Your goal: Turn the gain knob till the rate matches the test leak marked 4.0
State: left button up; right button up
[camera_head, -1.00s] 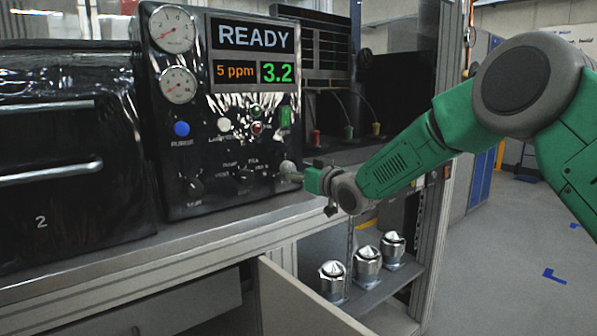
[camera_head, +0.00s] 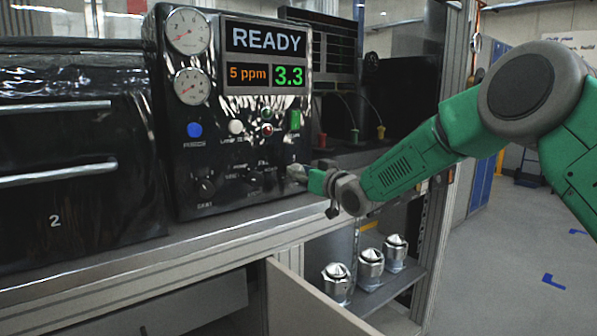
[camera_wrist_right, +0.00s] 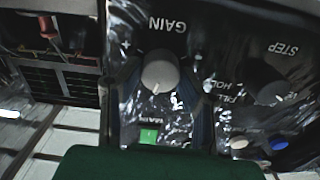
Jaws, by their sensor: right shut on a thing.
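The black panel (camera_head: 190,125) stands on the bench. Its display (camera_head: 265,57) reads READY, 5 ppm and a green 3.3. My right gripper (camera_head: 300,173) is at the panel's lower right, shut on the gain knob. In the right wrist view the grey gain knob (camera_wrist_right: 160,72), under the upside-down word GAIN, sits between the two fingers (camera_wrist_right: 162,85). In the head view my gripper largely hides the knob. No test leak marked 4.0 can be read in these frames. My left gripper is out of view.
A second dark knob (camera_wrist_right: 268,92) marked STEP is close beside the gain knob in the wrist view. A green switch (camera_head: 295,120) and a blue button (camera_head: 194,130) are on the panel. Several metal fittings (camera_head: 370,265) stand on the shelf below, behind an open door (camera_head: 310,305).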

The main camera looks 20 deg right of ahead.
jog(key=shift+d+m+p, duration=0.2)
jog(key=shift+m+p, duration=0.3)
jog(key=shift+m, duration=0.2)
jog(key=shift+m+p, duration=0.5)
jog(key=shift+m, duration=0.3)
jog(key=shift+a+m+p, duration=0.1)
jog(key=shift+m+p, duration=0.25)
jog(key=shift+m, duration=0.55)
jog(key=m, duration=0.2)
jog(key=shift+f+m, duration=0.15)
jog(key=shift+m, duration=0.25)
jog(key=m, duration=0.2)
jog(key=shift+f+m, duration=0.1)
jog(key=shift+m, duration=0.2)
jog(key=shift+m+b, duration=0.9)
jog(key=shift+m, duration=1)
